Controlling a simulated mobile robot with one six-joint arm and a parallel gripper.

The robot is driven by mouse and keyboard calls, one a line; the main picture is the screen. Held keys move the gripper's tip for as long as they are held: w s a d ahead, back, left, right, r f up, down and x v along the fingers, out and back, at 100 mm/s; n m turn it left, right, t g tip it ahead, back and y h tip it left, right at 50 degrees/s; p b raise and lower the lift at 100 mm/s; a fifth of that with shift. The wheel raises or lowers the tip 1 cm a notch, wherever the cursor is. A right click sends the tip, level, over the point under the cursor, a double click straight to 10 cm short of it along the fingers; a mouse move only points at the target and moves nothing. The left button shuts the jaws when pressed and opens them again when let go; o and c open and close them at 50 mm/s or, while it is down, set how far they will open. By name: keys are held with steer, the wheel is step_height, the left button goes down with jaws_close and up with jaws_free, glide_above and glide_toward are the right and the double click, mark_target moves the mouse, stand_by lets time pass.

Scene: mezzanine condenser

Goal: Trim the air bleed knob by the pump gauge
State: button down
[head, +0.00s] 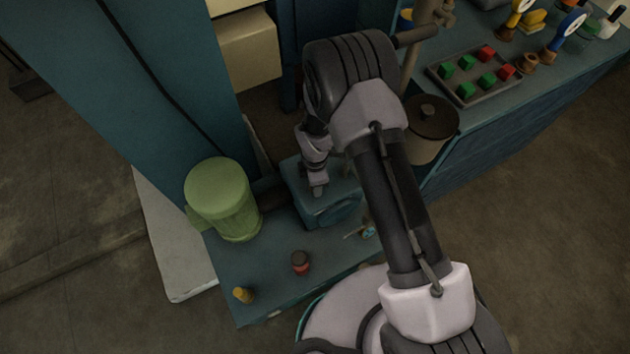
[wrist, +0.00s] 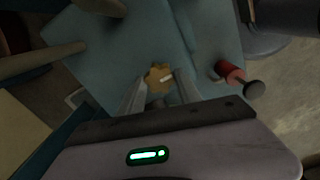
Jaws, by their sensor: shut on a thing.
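The air bleed knob (wrist: 159,77) is a small brass-coloured lobed knob with a pale mark on its face, seen in the wrist view. My gripper (wrist: 160,84) is shut on it, one finger on each side. In the head view my gripper (head: 318,189) points down at the top of the blue pump body (head: 330,212), and the knob is hidden there. I cannot make out the gauge's dial in either view.
A green motor (head: 222,198) stands left of the pump. A red-and-dark knob (head: 300,263) and a yellow peg (head: 243,295) stand on the blue base in front. A lidded pot (head: 432,120) and a tray of coloured blocks (head: 478,75) are at the right.

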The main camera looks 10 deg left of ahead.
steer(key=shift+n, duration=1.1)
steer(key=c, duration=0.8)
jaws_free()
steer(key=shift+c, duration=0.2)
step_height(320, 180, up, 18)
steer(key=p, duration=0.6)
steer(key=shift+f, duration=0.25)
